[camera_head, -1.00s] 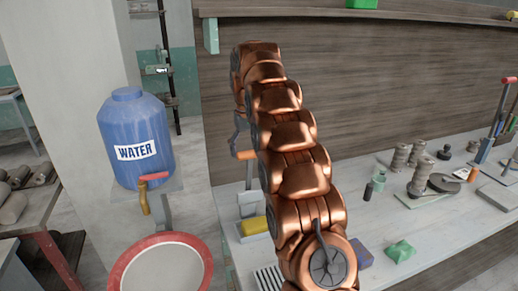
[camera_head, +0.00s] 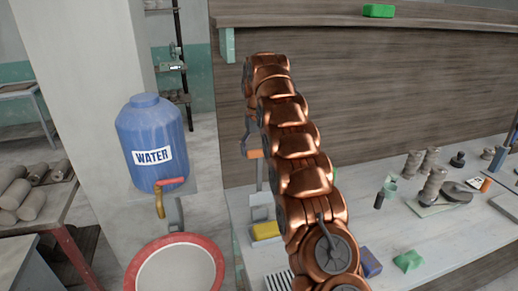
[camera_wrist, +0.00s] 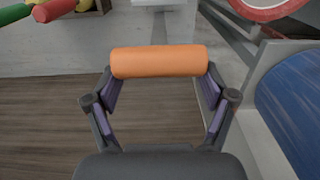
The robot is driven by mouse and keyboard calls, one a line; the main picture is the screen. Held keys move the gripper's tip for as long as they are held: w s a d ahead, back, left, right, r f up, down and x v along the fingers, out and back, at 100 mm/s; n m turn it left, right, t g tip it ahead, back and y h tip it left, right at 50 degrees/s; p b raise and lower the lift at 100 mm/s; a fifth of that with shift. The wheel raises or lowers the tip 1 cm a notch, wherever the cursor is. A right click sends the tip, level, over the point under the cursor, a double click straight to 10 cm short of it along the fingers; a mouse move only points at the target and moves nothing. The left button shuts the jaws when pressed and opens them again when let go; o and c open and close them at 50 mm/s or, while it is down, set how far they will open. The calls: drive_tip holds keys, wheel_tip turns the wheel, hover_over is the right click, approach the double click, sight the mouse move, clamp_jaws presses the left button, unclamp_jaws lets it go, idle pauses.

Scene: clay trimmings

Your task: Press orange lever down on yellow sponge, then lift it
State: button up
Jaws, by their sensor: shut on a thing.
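The orange lever handle (camera_head: 255,154) shows just left of my copper arm in the head view, at the top of a thin upright rod. In the wrist view the orange handle (camera_wrist: 160,62) lies crosswise between the fingertips. My gripper (camera_wrist: 160,78) is shut on it, with a finger at each end. In the head view my gripper (camera_head: 249,135) is partly hidden by my arm. The yellow sponge (camera_head: 265,230) lies on the bench below the handle, beside a pale block at the rod's foot. Whether anything touches the sponge from above is unclear.
A blue water barrel (camera_head: 153,140) with a red-handled tap stands left, above a red-rimmed basin (camera_head: 180,270). A blue block (camera_head: 370,262), a green block (camera_head: 408,260) and clay pieces (camera_head: 433,185) sit on the bench, right of my arm. A wooden panel (camera_head: 400,80) stands behind.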

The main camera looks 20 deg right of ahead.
drive_tip(key=o, duration=1.5)
drive_tip(key=shift+s, duration=0.1)
